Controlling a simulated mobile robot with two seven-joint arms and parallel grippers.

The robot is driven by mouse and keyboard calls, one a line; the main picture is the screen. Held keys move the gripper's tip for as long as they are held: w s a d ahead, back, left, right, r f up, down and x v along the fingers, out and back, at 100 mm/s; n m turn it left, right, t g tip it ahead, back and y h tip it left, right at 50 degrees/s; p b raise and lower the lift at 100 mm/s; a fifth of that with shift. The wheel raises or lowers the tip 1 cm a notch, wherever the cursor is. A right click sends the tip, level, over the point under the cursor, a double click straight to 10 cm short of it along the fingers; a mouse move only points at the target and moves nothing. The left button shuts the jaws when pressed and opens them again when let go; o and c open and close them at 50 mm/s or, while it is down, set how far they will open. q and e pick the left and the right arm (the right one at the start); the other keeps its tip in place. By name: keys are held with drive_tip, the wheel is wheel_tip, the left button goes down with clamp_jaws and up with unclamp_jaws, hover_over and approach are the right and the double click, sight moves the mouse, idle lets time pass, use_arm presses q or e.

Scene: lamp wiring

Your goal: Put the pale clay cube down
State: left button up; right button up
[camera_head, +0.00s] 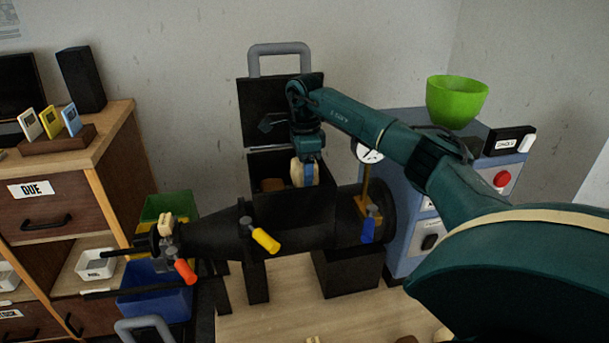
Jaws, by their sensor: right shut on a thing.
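My right gripper (305,173) reaches in from the right and points down over an open black box (293,208). It is shut on a pale, cream-coloured piece (297,173), which appears to be the pale clay cube; the fingers partly hide it. The piece is at the box's mouth, and I cannot tell whether it touches anything inside. A brown block (272,185) lies in the box to the left of it. My left gripper is not in view.
The box's raised lid (268,112) stands behind the gripper. A dark horizontal machine with coloured handles (265,240) crosses in front. A blue cabinet (408,210) with a green bowl (456,102) is at right. A wooden cabinet (125,150) and a green bin (178,203) are at left.

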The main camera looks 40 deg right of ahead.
drive_tip(key=shift+f, duration=1)
drive_tip(key=shift+f, duration=0.6)
drive_tip(key=o, duration=1.3)
drive_tip(key=shift+o, duration=0.2)
wheel_tip(320, 180, up, 9)
drive_tip(key=shift+f+b, duration=0.15)
drive_tip(key=shift+b, duration=0.25)
